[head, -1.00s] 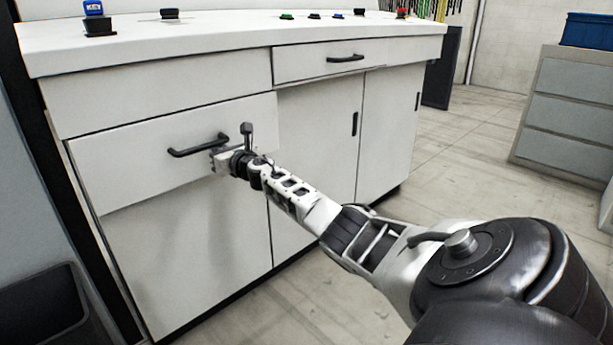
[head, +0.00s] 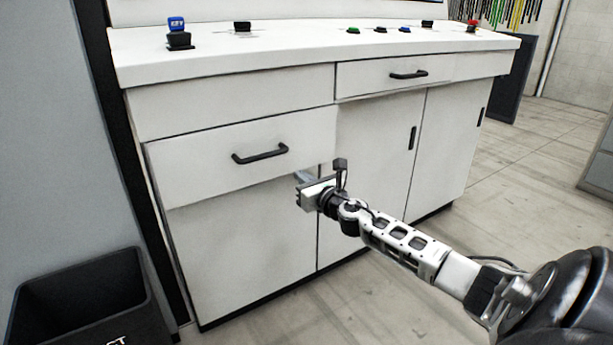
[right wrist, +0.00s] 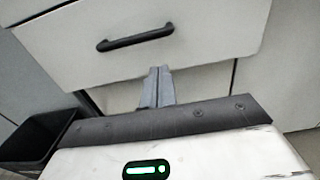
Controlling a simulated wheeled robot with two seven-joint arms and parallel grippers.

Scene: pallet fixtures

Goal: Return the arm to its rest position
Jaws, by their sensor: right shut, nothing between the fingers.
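My right gripper (head: 303,176) is in front of the white cabinet, below and to the right of the black handle (head: 260,154) of the lower left drawer (head: 215,160). In the right wrist view its two grey fingers (right wrist: 157,86) are together with nothing between them. The handle (right wrist: 135,40) shows beyond the fingertips, apart from them. The lower left drawer stands slightly proud of the cabinet door below it. My right arm reaches in from the lower right of the head view. My left gripper is not in view.
A black bin (head: 85,300) stands on the floor at the lower left. A grey cabinet (head: 598,165) is at the right edge. Floor to the right is open.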

